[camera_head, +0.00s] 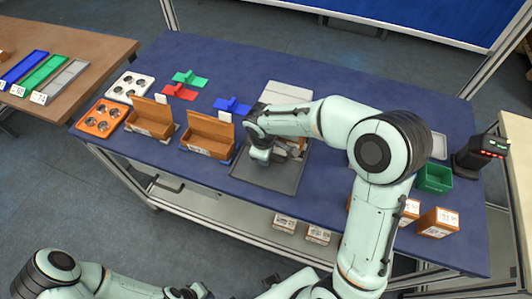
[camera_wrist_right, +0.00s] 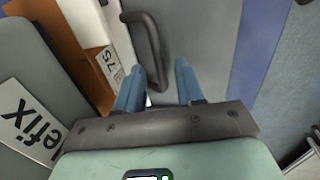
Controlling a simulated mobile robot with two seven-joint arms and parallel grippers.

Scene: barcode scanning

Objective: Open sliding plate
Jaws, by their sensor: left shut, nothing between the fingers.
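A grey plate (camera_head: 262,176) lies on the blue table in front of the right arm's hand. In the right wrist view, a grey plate surface (camera_wrist_right: 205,40) carries a dark curved handle (camera_wrist_right: 150,38). My right gripper (camera_wrist_right: 160,66) is open, with its two blue fingers apart at the near end of the handle. I cannot tell whether they touch it. In the head view, the right hand is over the plate and its fingers are hidden. My left gripper (camera_head: 192,291) is shut and empty at the bottom edge, away from the table.
Open brown boxes (camera_head: 208,147) (camera_head: 150,127) stand left of the plate. Red (camera_head: 180,92), green (camera_head: 190,78) and blue (camera_head: 232,104) pieces lie behind. A green bin (camera_head: 435,178) and a scanner stand (camera_head: 480,150) are at the right.

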